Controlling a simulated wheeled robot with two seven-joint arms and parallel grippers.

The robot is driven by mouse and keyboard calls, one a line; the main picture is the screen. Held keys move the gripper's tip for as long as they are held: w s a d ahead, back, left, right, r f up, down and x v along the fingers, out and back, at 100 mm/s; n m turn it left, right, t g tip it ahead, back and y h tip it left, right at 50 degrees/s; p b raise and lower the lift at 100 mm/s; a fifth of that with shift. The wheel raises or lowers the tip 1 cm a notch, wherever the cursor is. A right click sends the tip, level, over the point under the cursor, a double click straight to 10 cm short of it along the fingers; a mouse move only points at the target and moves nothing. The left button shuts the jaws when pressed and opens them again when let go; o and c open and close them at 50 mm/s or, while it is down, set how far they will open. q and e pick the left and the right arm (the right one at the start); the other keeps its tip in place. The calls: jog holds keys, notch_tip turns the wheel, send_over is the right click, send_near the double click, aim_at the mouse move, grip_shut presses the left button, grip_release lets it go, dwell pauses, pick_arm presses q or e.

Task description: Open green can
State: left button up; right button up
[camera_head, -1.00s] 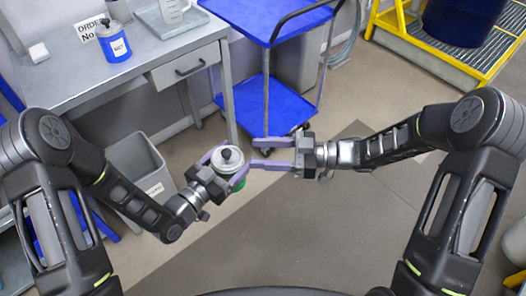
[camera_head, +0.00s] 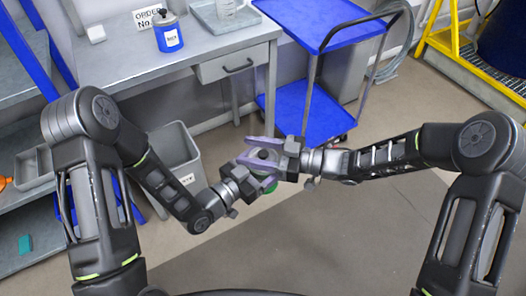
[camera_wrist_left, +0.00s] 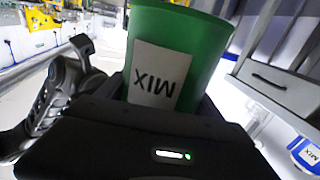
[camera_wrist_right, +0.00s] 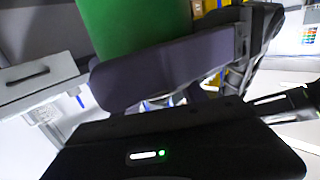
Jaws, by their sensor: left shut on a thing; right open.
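In the left wrist view the green body (camera_wrist_left: 178,45) carries a white MIX label, upside down in the picture. My right gripper (camera_head: 262,153) is open, with its purple fingers at the lid from the right, partly covering it. In the right wrist view one finger (camera_wrist_right: 160,72) lies in front of the green body (camera_wrist_right: 135,25). Contact with the lid cannot be told.
A blue cart (camera_head: 310,22) stands behind. A grey bin (camera_head: 178,160) is beside my left arm. Floor in front is clear.

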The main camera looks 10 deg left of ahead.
aim_at(252, 156)
grip_shut()
dwell(0.6)
jog(key=shift+r, duration=0.35)
dwell(1.1)
jog(key=shift+r, duration=0.8)
jog(key=shift+r, duration=0.15)
jog(key=shift+r, duration=1.85)
